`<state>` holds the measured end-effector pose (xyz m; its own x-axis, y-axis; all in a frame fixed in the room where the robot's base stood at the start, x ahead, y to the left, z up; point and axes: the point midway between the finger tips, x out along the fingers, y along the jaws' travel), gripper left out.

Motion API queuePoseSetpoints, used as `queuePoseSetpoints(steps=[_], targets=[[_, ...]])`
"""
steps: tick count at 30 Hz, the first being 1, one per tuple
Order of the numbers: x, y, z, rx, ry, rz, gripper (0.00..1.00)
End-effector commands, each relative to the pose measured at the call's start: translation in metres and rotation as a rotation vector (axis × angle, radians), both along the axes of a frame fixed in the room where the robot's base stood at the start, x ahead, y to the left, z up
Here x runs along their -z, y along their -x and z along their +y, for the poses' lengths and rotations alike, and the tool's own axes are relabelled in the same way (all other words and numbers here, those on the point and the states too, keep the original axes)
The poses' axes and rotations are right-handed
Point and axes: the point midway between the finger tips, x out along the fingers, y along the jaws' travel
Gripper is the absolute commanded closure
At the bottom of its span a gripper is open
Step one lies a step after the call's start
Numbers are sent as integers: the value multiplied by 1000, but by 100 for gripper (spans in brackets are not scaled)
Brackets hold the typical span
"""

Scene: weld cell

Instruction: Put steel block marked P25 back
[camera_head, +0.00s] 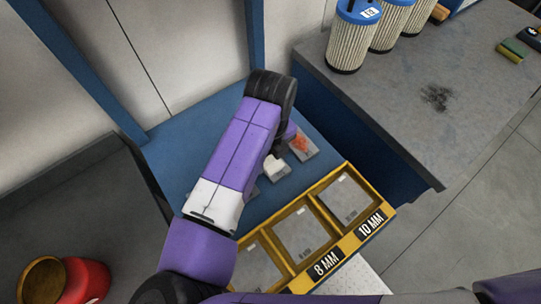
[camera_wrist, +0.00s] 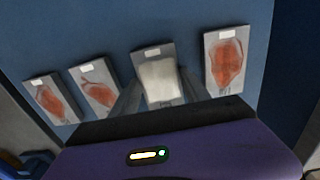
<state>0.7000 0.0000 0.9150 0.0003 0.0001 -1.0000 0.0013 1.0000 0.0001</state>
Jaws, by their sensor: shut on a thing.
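A pale steel block (camera_wrist: 162,84) sits between the fingers of my gripper (camera_wrist: 158,77) in the wrist view. My gripper is shut on it. The block is over a grey plate with a white label (camera_wrist: 152,52), in a row of similar plates on a blue surface. Whether it touches the plate I cannot tell. No P25 mark can be read. In the head view the pale block (camera_head: 275,166) shows just right of my arm, and my fingers are hidden behind the arm.
Neighbouring plates carry orange-red patches, one to the right (camera_wrist: 224,62) and two to the left. A yellow-framed tray (camera_head: 311,257) marked 8 MM and 10 MM lies in front. A grey bench (camera_head: 410,110) with filter cylinders (camera_head: 350,40) stands right; a red object (camera_head: 85,280) is lower left.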

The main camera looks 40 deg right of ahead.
Motion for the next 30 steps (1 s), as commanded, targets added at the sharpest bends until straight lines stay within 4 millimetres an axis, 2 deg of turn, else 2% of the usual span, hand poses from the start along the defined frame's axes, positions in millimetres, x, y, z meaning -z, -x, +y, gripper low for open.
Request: queuePoseSetpoints(steps=[6,7,10,23,26,30], targets=[[3,-1,0,0,0,-1,100],[4,0,0,0,0,0,44],[3,0,0,-1,0,0,24],[-3,0,0,0,0,0,24],[-15,-1,0,-1,0,-3,24],[-43,-1,0,1,-1,-4,24]])
